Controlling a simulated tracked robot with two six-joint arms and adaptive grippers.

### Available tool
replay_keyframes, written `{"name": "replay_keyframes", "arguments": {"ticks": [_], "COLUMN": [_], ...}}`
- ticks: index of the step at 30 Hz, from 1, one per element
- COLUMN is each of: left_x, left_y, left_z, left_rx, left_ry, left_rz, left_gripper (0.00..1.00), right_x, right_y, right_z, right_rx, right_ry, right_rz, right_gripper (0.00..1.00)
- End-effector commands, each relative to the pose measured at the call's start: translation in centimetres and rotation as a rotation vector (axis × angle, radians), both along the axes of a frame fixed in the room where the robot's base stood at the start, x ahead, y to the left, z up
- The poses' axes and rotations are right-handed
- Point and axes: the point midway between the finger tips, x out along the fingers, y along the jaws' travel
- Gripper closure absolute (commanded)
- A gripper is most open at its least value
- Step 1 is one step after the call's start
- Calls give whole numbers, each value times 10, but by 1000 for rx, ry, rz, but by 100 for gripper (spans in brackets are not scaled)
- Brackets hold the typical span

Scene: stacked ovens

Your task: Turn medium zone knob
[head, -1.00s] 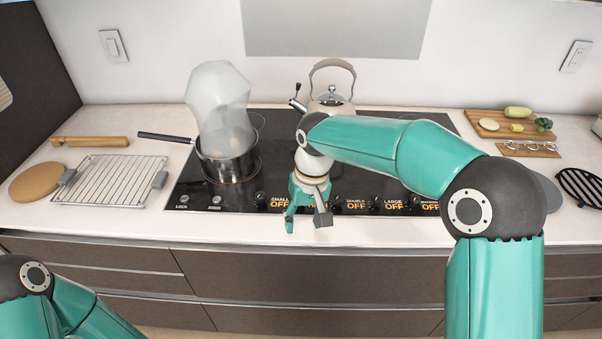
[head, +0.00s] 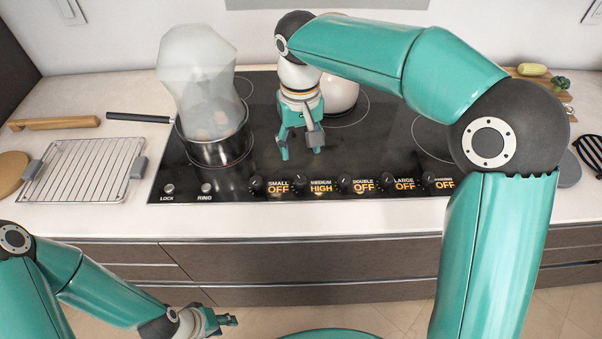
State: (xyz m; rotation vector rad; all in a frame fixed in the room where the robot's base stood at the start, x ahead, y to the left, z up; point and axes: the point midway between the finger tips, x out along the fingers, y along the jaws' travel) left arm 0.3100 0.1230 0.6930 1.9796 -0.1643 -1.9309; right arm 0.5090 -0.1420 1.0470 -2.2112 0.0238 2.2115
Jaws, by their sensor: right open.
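The medium zone knob (head: 299,183) is on the front strip of the black cooktop (head: 390,165), left of its display (head: 320,186), which reads "MEDIUM HIGH". The small, double and large displays and the rightmost one read "OFF". My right gripper (head: 301,152) is open and empty, fingers pointing down. It is above the cooktop, behind the medium knob and apart from it in the picture. My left gripper (head: 229,321) is low in front of the drawers, away from the knobs; its finger gap is not clear.
A dark pot (head: 222,152) with steam stands on the left burner, its handle pointing left. A kettle (head: 340,92) stands behind my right gripper, partly hidden. A wire rack (head: 80,180) lies left of the cooktop. The white counter front is clear.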

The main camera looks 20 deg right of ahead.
Motion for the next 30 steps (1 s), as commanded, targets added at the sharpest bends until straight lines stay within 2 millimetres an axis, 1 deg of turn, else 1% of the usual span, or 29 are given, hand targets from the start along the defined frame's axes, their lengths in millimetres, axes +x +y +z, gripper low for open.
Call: {"name": "replay_keyframes", "arguments": {"ticks": [1,3,9,12,15,20,28,30], "left_x": [0,0,0,0,0,0,0,0], "left_y": [0,0,0,0,0,0,0,0], "left_z": [0,0,2,3,4,4,4,4], "left_rx": [0,0,0,0,0,0,0,0], "left_ry": [0,0,-1,-1,-1,-1,-1,-1], "left_rz": [0,0,0,0,0,0,0,0], "left_gripper": [61,61,61,61,61,61,61,61], "right_x": [-1,-1,-1,-1,-1,0,0,0], "right_y": [0,-1,-1,0,0,0,0,0], "right_z": [-13,-29,-68,-83,-93,-101,-102,-102], "right_rx": [-2,-1,-1,0,0,0,1,1], "right_ry": [6,7,5,4,3,1,0,0], "right_rz": [1,0,0,0,0,-1,0,0], "right_gripper": [45,45,45,45,45,45,45,57]}}
